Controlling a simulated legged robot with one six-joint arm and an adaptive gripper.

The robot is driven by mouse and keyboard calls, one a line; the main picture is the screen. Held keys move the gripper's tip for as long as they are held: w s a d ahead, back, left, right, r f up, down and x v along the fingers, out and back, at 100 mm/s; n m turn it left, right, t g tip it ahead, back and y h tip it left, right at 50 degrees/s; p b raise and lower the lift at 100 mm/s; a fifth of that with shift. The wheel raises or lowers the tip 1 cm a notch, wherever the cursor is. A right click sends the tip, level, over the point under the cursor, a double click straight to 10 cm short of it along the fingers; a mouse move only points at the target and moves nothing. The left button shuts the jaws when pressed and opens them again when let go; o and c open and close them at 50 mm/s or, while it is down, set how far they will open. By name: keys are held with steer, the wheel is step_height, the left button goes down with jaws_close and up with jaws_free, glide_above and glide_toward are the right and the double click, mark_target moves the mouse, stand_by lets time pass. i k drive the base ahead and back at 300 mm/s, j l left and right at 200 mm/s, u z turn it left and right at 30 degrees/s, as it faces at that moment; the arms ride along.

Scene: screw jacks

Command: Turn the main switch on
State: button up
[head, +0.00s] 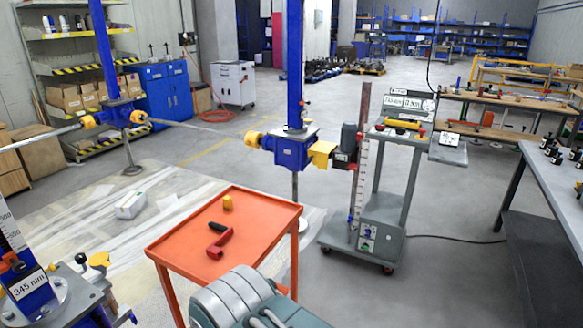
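A wheeled grey control stand (395,212) is right of centre, with a sloped panel on top. The panel carries a yellow bar (402,122), a display with dark digits (404,102), and small red and dark knobs (421,132). A small box with coloured controls (367,238) sits low on the stand's front. Which of these is the main switch, and its position, is too small to tell.
An orange table (255,215) with a red tool (219,241) and yellow piece stands in front, left of the stand. Blue screw jacks (292,150) stand behind it. A grey workbench (560,190) borders the right. A black cable (455,239) crosses the otherwise open floor between.

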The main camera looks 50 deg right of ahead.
mark_target(380, 129)
steer(key=z, duration=2.15)
steer(key=i+l, duration=0.1)
steer(key=i, duration=0.75)
steer(key=i+l, duration=0.1)
steer(key=i, duration=0.75)
steer(key=i+l, duration=0.1)
steer(key=i, duration=0.7)
steer(key=i+l, duration=0.1)
steer(key=i, duration=0.75)
steer(key=j+u, duration=0.05)
